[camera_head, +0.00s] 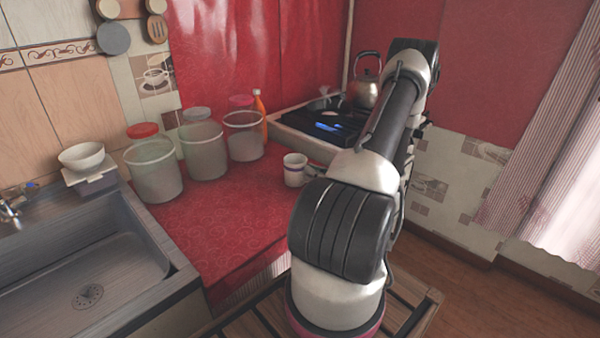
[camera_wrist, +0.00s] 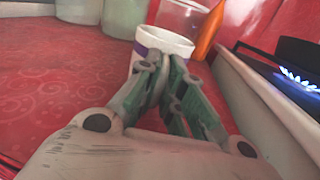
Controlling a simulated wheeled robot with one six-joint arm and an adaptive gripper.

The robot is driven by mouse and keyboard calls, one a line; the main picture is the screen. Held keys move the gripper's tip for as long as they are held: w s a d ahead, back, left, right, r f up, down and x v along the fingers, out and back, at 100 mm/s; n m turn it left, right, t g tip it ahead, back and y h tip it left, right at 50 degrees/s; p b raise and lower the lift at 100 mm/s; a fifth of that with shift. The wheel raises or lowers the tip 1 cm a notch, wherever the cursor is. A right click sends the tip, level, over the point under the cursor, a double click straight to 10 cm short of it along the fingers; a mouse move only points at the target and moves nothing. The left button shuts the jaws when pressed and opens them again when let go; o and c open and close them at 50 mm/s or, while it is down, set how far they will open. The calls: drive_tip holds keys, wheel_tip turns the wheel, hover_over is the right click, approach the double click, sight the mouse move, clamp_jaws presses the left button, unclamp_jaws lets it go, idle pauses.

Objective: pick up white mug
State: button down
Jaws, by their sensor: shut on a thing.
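The white mug (camera_head: 294,172) stands upright on the red counter (camera_head: 225,215), left of the stove. The fingers cover the lower part of the mug, so the exact contact is hidden. In the head view my arm hides the gripper.
Several clear canisters (camera_head: 202,150) stand behind and left of the mug. An orange bottle (camera_wrist: 209,30) is just behind it. The stove (camera_wrist: 285,75) with a lit blue flame is to the right. A kettle (camera_head: 365,90) sits on it. The counter's front left is clear.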

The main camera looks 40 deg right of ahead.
drive_tip(key=shift+r, duration=0.1)
drive_tip(key=shift+r, duration=4.95)
